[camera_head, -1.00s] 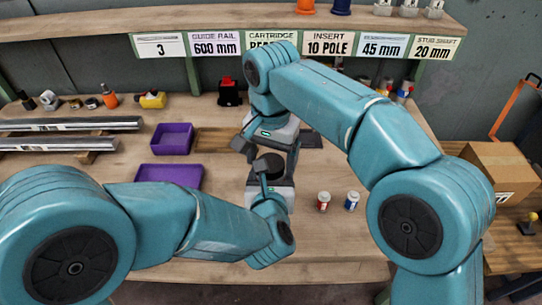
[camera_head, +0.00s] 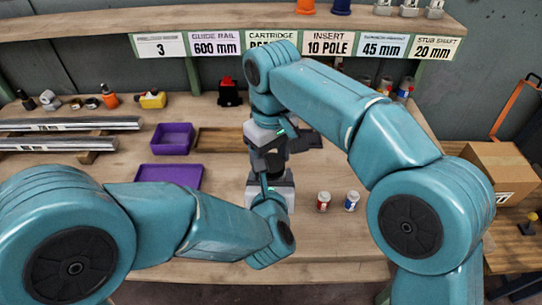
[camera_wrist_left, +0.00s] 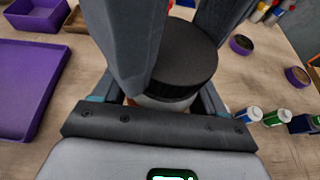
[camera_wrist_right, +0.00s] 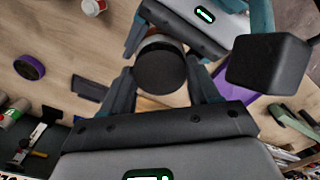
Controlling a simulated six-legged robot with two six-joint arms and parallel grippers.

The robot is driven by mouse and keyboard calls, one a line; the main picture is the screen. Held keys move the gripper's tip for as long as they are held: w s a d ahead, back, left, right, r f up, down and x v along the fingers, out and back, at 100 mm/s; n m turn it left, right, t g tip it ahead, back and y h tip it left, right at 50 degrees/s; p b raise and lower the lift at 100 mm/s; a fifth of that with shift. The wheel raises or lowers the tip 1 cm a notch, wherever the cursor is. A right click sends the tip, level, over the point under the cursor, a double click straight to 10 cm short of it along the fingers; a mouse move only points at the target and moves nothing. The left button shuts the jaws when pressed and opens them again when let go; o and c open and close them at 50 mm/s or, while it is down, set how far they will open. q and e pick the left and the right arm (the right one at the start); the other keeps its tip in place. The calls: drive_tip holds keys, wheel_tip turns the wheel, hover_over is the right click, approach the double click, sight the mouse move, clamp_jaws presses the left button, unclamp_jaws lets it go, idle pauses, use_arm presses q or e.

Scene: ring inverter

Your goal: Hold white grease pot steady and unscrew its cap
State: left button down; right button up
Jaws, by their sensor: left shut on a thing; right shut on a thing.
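The white grease pot (camera_wrist_left: 160,102) has a wide black cap (camera_wrist_left: 185,62) and stands upright in the left wrist view, its body mostly hidden under the cap. My left gripper (camera_wrist_left: 158,98) is shut on the pot's body from the near side. My right gripper (camera_wrist_right: 163,82) has its fingers on either side of the black cap (camera_wrist_right: 160,70), shut on it from above. In the head view the cap (camera_head: 274,163) is a small dark patch between my right gripper (camera_head: 270,155) and my left gripper (camera_head: 271,184). The threads cannot be seen.
A red-and-white bottle (camera_head: 323,201) and a blue-and-white bottle (camera_head: 351,201) stand just right of the grippers. Metal rails (camera_head: 70,125) lie at far left. The front of the bench is clear.

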drive_tip(key=shift+n, duration=0.3)
drive_tip(key=o, duration=1.1)
drive_tip(key=shift+o, duration=0.3)
drive_tip(key=shift+s+a, duration=0.1)
drive_tip(key=shift+r, duration=0.1)
